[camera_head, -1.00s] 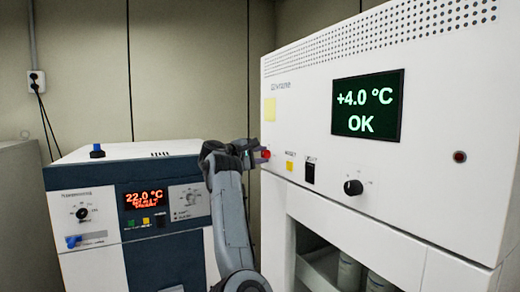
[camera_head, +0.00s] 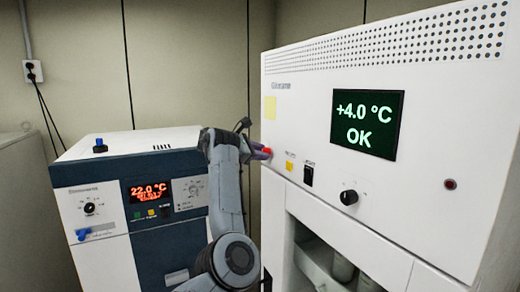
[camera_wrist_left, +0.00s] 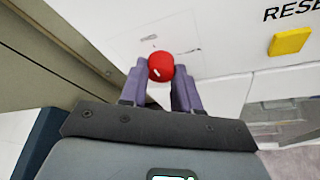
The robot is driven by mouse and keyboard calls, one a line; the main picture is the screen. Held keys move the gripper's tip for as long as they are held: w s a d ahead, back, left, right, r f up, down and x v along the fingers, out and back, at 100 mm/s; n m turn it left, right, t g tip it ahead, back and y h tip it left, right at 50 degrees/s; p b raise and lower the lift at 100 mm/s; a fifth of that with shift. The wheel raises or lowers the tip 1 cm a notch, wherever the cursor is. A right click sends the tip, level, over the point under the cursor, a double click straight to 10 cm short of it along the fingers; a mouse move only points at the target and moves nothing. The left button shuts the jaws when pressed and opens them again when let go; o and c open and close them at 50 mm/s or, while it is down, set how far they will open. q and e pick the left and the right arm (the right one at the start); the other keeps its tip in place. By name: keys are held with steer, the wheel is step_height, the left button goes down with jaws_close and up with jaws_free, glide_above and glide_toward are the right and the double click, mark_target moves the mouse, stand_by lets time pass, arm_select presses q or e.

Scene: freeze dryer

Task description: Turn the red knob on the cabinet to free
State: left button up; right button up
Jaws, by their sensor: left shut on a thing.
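The red knob (camera_head: 267,151) is on the left end of the white cabinet's (camera_head: 420,190) front panel. In the left wrist view the round red knob (camera_wrist_left: 161,67) sits between the two purple-grey fingertips. My left gripper (camera_wrist_left: 161,80) is shut on it, one finger on each side. In the head view my left gripper (camera_head: 260,153) reaches the panel's left edge and partly hides the knob. Small markings show on the panel above the knob but are too faint to read. My right gripper is not in view.
A yellow button (camera_wrist_left: 291,41) and a black switch (camera_head: 308,175) lie right of the knob. A black dial (camera_head: 349,197) and a display (camera_head: 367,122) reading +4.0 °C OK are farther right. A second unit (camera_head: 90,245) stands at left, behind my arm.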

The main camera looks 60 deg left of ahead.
arm_select(q)
steer(key=shift+f, duration=0.1)
stand_by(0.3)
steer(key=o, duration=1.1)
steer(key=shift+c, duration=0.2)
steer(key=b+v, duration=0.4)
steer(key=v, duration=0.7)
steer(key=shift+w+a+f, duration=0.1)
